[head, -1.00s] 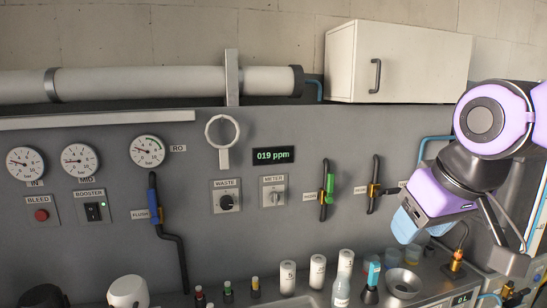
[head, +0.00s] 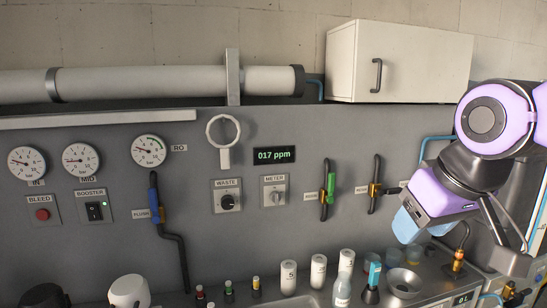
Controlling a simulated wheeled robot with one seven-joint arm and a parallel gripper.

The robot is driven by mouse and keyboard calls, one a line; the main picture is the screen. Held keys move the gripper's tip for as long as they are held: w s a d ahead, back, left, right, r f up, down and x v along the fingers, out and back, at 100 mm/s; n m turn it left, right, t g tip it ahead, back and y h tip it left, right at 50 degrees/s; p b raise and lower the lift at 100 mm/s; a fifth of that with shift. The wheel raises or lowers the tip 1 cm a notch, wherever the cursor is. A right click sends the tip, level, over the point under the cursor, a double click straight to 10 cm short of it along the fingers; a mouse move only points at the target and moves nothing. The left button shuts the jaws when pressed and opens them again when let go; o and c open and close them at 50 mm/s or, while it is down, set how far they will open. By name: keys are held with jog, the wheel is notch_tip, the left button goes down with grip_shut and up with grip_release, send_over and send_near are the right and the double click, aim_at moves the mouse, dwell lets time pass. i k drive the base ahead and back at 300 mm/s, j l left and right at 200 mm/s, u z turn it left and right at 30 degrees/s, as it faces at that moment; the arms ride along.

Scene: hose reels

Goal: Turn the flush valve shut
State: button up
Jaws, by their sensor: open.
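The flush valve (head: 157,215) is on the grey panel at the left, beside its FLUSH label. Its blue lever (head: 154,198) stands upright along the dark pipe (head: 182,260). My gripper (head: 510,238) is at the far right, beyond the other valves and well away from the flush valve. It is open and nothing shows between its fingers, though the view of them is partial. Nothing covers the flush valve.
A green-handled valve (head: 330,186) and another valve (head: 375,188) are on the panel between the flush valve and my arm. A white cabinet (head: 400,60) hangs above. Bottles (head: 344,284) and small vials (head: 228,291) stand along the counter. A ring holder (head: 223,131) projects from the panel.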

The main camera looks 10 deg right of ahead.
aim_at(156, 218)
jog(key=i+j+z, duration=0.1)
jog(key=j, duration=0.25)
jog(key=i+j+z, duration=0.25)
jog(key=i+j, duration=0.15)
jog(key=j, duration=0.3)
jog(key=i+j+z, duration=0.15)
jog(key=j, duration=0.25)
